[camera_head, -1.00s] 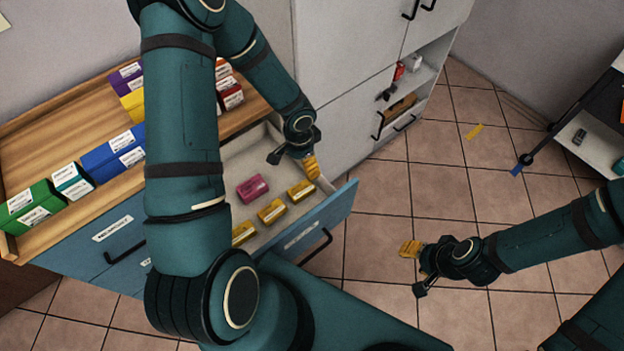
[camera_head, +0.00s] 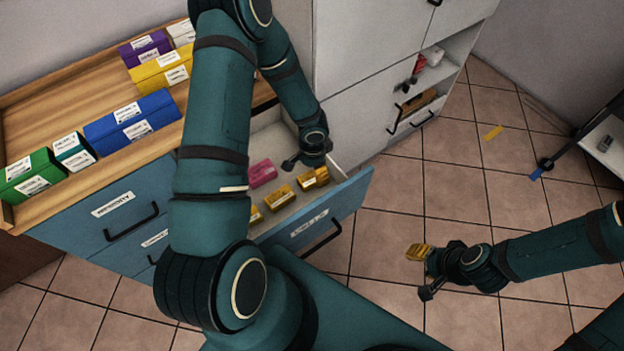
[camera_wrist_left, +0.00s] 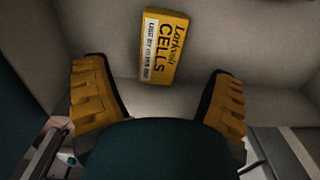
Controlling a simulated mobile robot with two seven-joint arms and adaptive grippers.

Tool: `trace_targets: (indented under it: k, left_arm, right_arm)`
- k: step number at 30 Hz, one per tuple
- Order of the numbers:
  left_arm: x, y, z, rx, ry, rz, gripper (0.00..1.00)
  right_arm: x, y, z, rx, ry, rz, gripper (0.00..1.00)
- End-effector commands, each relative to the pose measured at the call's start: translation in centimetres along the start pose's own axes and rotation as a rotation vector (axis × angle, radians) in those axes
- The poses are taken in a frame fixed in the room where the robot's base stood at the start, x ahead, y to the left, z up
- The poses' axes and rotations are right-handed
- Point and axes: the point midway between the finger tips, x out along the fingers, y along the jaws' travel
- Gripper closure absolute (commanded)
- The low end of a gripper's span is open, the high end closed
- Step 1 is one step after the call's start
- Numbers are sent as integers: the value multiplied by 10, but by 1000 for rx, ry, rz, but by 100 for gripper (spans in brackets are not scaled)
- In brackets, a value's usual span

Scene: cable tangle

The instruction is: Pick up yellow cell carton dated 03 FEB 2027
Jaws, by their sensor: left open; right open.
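In the wrist view a yellow carton (camera_wrist_left: 163,47) printed "CELLS" lies on the drawer floor, ahead of my fingertips. Its white label has a use-by line too blurred to read with certainty. My left gripper (camera_wrist_left: 160,100) is open, with empty space between its fingers. In the head view the left gripper (camera_head: 310,168) is low in the open drawer, over the rightmost yellow carton (camera_head: 306,180), partly covering it. Another yellow carton (camera_head: 280,197) lies to its left, and a third (camera_head: 255,215) is partly hidden by my arm. My right gripper (camera_head: 424,272) is open and empty above the floor.
A pink carton (camera_head: 262,173) lies behind the yellow ones in the drawer. The drawer front (camera_head: 335,208) and the white cabinet (camera_head: 365,100) bound the space. Blue (camera_head: 132,125), green (camera_head: 30,174) and other cartons stand on the wooden top (camera_head: 60,110).

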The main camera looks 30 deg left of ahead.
Motion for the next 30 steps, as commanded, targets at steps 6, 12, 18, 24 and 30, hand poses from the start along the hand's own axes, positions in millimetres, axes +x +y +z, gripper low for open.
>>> trace_targets:
  k: [6, 12, 18, 24, 30]
  left_arm:
    - [35, 1, 2, 0, -1, 3, 16]
    - [48, 0, 2, 0, -1, 1, 16]
    - [47, 0, 2, -1, 0, 1, 16]
    - [47, 0, 2, -1, -1, 1, 80]
    - [47, 0, 2, -1, 0, 1, 92]
  right_arm:
    - [12, 5, -1, -1, 6, 0, 53]
    - [16, 6, -2, -1, 8, 0, 53]
    - [15, 6, -2, -1, 8, 0, 53]
    - [15, 6, -2, -1, 8, 0, 53]
    - [15, 6, -2, -1, 8, 0, 53]
